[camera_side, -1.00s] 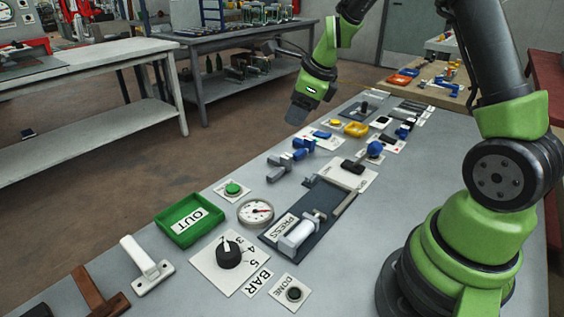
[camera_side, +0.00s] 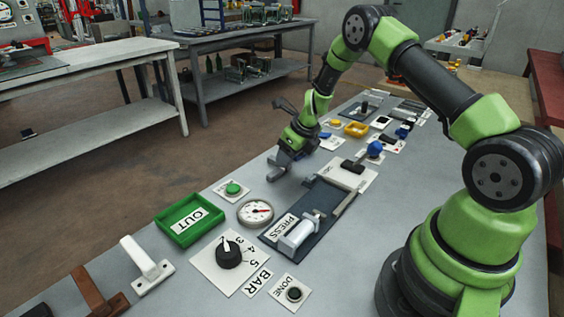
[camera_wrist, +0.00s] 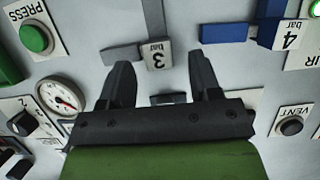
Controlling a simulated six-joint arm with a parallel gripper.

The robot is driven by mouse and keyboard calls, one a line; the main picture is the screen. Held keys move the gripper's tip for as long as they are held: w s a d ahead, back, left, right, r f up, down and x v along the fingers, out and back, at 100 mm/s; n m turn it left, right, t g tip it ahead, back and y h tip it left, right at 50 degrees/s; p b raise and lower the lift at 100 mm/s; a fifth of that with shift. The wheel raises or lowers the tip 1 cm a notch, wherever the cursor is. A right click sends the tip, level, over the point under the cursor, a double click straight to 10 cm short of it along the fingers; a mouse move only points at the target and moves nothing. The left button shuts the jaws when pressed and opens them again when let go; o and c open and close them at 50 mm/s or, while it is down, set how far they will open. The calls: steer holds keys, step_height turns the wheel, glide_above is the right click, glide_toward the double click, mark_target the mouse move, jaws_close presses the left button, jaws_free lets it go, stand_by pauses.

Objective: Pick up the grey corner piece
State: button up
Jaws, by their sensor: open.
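In the wrist view the grey corner piece (camera_wrist: 122,53) lies on the bench top, one arm running left and the other (camera_wrist: 154,15) running up the picture. An upside-down "3 bar" label (camera_wrist: 157,54) sits at its corner. My gripper (camera_wrist: 160,64) is open, with its two fingers on either side of that labelled corner. I cannot tell how high the fingertips are above it. In the side view my gripper (camera_side: 283,165) is low over the bench and largely hides the piece.
A blue corner piece (camera_wrist: 224,33) labelled "4 bar" lies close to the right. The wrist view also shows a green button (camera_wrist: 36,38), a gauge (camera_wrist: 57,98) and a VENT button (camera_wrist: 291,127). The dark press fixture (camera_side: 318,205) and green OUT tray (camera_side: 163,219) stand nearby.

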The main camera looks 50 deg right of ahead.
steer(key=shift+x, duration=0.8)
steer(key=shift+c, duration=0.4)
steer(key=c, duration=0.9)
steer(key=shift+c, duration=0.2)
steer(key=shift+r, duration=0.15)
